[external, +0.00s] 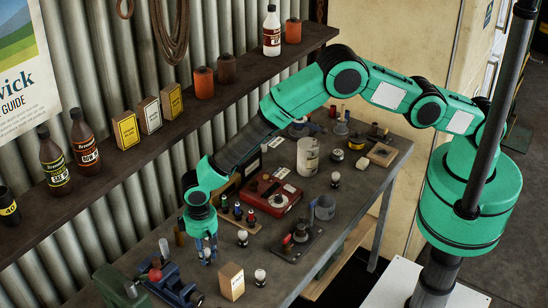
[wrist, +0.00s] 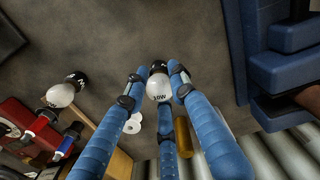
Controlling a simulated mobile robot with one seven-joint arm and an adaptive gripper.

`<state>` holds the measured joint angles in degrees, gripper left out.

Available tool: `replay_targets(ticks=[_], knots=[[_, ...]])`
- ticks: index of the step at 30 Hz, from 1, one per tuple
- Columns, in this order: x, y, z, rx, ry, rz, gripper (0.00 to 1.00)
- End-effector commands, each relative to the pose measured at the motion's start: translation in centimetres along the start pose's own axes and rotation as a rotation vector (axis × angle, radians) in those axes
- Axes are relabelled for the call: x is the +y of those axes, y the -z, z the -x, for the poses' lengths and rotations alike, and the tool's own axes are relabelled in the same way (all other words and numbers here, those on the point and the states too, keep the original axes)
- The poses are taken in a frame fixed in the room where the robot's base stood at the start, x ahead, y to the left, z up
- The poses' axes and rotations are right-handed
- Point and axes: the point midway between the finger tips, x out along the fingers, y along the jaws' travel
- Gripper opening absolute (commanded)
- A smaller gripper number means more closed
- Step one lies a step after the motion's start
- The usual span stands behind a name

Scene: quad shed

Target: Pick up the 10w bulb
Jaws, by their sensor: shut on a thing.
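The 10w bulb (wrist: 159,88) is white with a dark base, and its "10W" label shows in the wrist view. My gripper (wrist: 158,80) has three blue fingers and is shut around this bulb. In the external view my gripper (external: 206,250) points down at the front left part of the workbench, low over its top. Whether the bulb touches the bench or hangs just above it I cannot tell. Another white bulb with a dark base (wrist: 60,95) lies to the left in the wrist view.
The workbench (external: 310,255) holds a red box-shaped device (external: 270,195), a blue vise (external: 172,285), a small cardboard box (external: 231,281), a bulb (external: 260,277) and another farther back (external: 335,179). A shelf (external: 150,137) with bottles and boxes runs along the corrugated wall.

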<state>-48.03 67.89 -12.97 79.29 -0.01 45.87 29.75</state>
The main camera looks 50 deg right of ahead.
Motion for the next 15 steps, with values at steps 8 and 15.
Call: replay_targets(ticks=[8,15], knots=[[0.4,-0.7,2.3,0.000,0.000,0.000,0.00],[1.9,-3.5,2.6,0.000,0.000,0.000,0.00]])
